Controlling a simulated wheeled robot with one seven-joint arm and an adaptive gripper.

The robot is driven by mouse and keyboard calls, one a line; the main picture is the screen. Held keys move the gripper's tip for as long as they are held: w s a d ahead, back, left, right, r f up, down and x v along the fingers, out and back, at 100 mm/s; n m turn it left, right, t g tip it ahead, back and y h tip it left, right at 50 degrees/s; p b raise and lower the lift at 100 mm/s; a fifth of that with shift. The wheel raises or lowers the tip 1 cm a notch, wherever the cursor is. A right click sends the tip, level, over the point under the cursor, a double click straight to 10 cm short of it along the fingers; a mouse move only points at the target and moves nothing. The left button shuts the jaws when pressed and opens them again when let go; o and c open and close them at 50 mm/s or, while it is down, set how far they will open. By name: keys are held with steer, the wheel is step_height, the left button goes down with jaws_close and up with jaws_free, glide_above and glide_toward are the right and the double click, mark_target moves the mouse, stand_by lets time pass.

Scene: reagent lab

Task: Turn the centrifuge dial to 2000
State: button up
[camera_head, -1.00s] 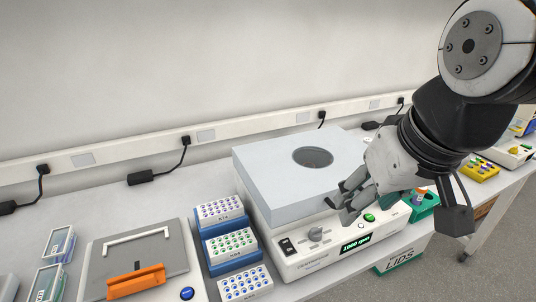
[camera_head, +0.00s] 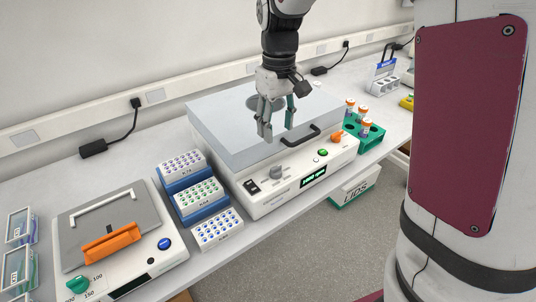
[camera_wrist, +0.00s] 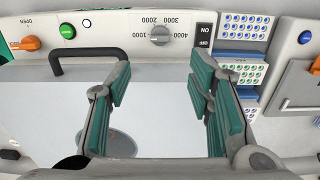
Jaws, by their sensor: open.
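The centrifuge (camera_head: 258,208) is a white box with a closed grey lid (camera_head: 222,128) and a dark handle (camera_head: 300,137). Its grey dial (camera_head: 276,172) sits on the front panel; in the wrist view the dial (camera_wrist: 160,36) has marks from 1000 to 4000 around it. I cannot tell for sure which mark it points at. The green display (camera_head: 314,176) is lit, but its number is too small to read. My gripper (camera_head: 278,132) is open and empty above the lid, apart from the dial; its spread fingers also show in the wrist view (camera_wrist: 162,78).
A black power switch (camera_head: 251,186) is left of the dial; a green button (camera_head: 321,155) and orange knob (camera_head: 337,136) are to its right. Vial racks (camera_head: 197,200) stand close on the left, beside a device with an orange handle (camera_head: 112,242). A green rack (camera_head: 368,137) stands right.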

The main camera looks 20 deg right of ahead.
mark_target(276, 167)
step_height(276, 167, down, 14)
steer(key=shift+r+p, duration=0.25)
steer(key=shift+p, duration=0.4)
jaws_close()
steer(key=shift+m, duration=0.3)
steer(key=m+p, duration=0.1)
steer(key=m, duration=0.4)
steer(key=m+p, duration=0.1)
steer(key=m, duration=0.5)
stand_by(0.4)
